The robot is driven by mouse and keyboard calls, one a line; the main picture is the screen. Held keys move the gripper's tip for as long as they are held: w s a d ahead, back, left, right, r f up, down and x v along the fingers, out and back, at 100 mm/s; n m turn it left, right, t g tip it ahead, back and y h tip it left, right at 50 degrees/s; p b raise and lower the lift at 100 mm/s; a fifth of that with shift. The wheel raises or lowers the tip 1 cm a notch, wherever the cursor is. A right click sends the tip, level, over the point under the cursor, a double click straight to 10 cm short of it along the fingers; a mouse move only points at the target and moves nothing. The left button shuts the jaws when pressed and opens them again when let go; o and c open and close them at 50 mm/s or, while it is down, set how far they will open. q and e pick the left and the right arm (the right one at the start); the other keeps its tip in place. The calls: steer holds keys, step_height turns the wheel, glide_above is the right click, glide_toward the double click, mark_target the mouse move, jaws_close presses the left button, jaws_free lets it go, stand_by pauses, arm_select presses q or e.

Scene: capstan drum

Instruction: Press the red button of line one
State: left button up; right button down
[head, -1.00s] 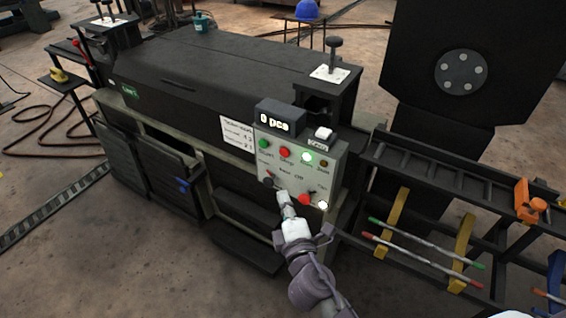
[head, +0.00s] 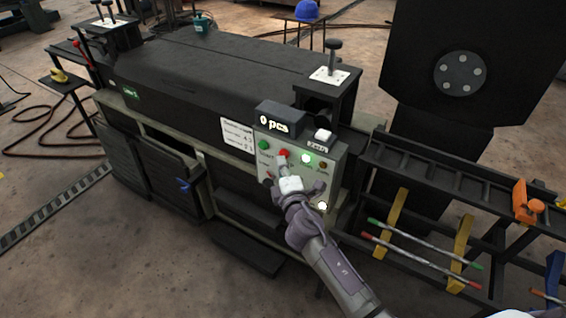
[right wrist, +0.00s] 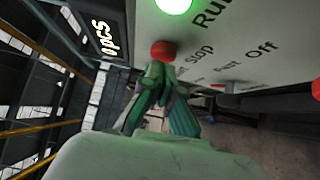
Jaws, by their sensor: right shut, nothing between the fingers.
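The grey control panel (head: 330,172) is on the front of the dark machine. Its red button (head: 285,153) sits in the upper row, between a green button (head: 264,144) and a lit green lamp (head: 306,158). In the right wrist view the red button (right wrist: 163,51) is beside the word "Stop". My right gripper (head: 282,162) is shut and empty, its fingertips right at the red button. In the right wrist view the fingertips (right wrist: 160,68) meet the button's edge; I cannot tell whether they press it. My gripper hides the panel's lower middle. My left gripper is out of view.
A paper label (head: 237,134) is left of the panel. A dark rack (head: 430,200) with coloured rods stands at the right.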

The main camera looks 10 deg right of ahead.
steer(key=shift+w+d, duration=0.2)
steer(key=shift+w, duration=0.05)
